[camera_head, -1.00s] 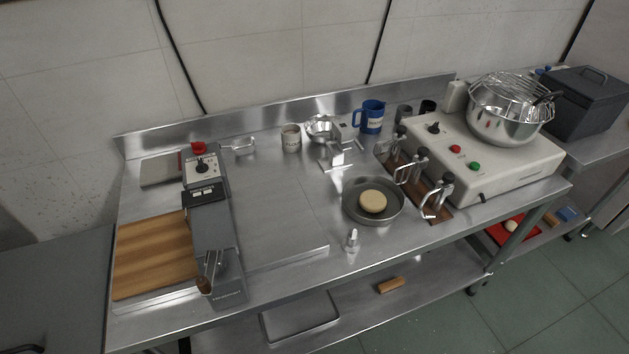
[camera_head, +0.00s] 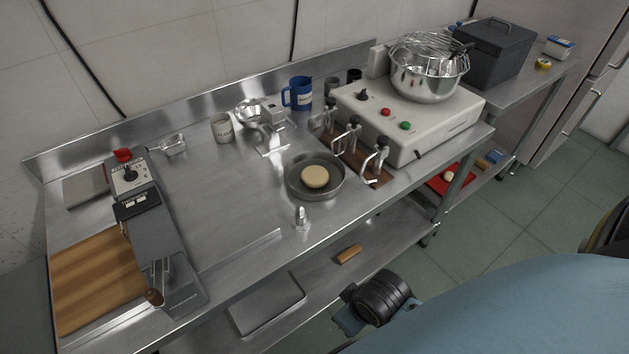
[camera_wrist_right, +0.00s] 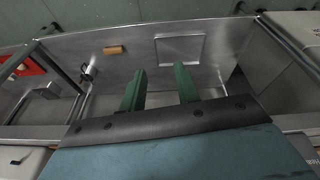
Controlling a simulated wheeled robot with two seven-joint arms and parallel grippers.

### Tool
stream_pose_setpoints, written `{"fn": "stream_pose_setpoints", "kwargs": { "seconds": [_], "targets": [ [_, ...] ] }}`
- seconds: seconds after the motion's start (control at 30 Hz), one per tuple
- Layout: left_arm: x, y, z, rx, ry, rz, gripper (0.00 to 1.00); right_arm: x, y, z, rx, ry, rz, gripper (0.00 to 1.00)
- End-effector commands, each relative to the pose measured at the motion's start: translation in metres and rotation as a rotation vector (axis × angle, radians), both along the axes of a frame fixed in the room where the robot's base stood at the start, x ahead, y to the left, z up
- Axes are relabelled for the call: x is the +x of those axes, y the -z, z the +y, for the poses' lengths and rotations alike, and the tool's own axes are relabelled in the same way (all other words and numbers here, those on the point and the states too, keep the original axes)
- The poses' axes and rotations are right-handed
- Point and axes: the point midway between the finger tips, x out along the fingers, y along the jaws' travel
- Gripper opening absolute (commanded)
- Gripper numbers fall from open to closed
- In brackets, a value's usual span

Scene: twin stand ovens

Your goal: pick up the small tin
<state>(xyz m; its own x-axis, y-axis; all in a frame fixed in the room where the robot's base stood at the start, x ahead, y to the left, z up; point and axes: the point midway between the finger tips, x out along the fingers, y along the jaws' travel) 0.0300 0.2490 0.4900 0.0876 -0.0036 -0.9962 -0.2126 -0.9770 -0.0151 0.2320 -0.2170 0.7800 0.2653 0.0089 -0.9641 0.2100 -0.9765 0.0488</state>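Which object is the small tin is not certain. A small shiny metal container (camera_head: 173,144) stands at the back left of the steel table (camera_head: 225,215), and a small yellow, dark-topped item (camera_head: 543,65) lies on the far right table. My right arm comes in at the lower right of the head view; its fingers are not clearly seen there. In the right wrist view my right gripper (camera_wrist_right: 160,88) has its two green fingers apart with nothing between them. It is well away from both candidates. My left gripper is in no current view.
A pan (camera_head: 300,192) with a pale round piece, a pale labelled mug (camera_head: 221,129), a blue jug (camera_head: 298,94) and a white appliance (camera_head: 450,120) stand on the table. The lower shelf holds a brown block (camera_head: 349,254) and a flat tray (camera_head: 266,304).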

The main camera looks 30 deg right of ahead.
Motion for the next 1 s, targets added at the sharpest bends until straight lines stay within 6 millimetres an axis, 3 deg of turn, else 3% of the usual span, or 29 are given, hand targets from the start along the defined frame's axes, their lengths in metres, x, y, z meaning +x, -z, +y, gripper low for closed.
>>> {"fn": "stream_pose_setpoints", "kwargs": {
  "seconds": [0.13, 0.23, 0.57, 0.8, 1.0],
  "targets": [
    [0.003, 0.001, 0.0, 0.0, 0.0, -0.005, 0.24, 0.01, -0.042, 0.0, -0.057, -0.099, -0.04, 0.32],
    [0.004, 0.001, 0.0, -0.001, 0.0, -0.007, 0.24, 0.025, -0.066, -0.001, -0.173, -0.278, -0.074, 0.32],
    [0.004, 0.001, 0.0, -0.001, 0.0, -0.007, 0.24, 0.088, -0.079, -0.018, -0.69, -0.902, -0.088, 0.32],
    [0.004, 0.001, 0.0, 0.0, 0.001, -0.006, 0.24, 0.153, -0.088, -0.064, -1.302, -1.419, 0.09, 0.32],
    [0.003, 0.001, 0.0, 0.0, 0.0, -0.006, 0.24, 0.183, -0.099, -0.095, -1.615, -1.633, 0.282, 0.32]
  ]
}}
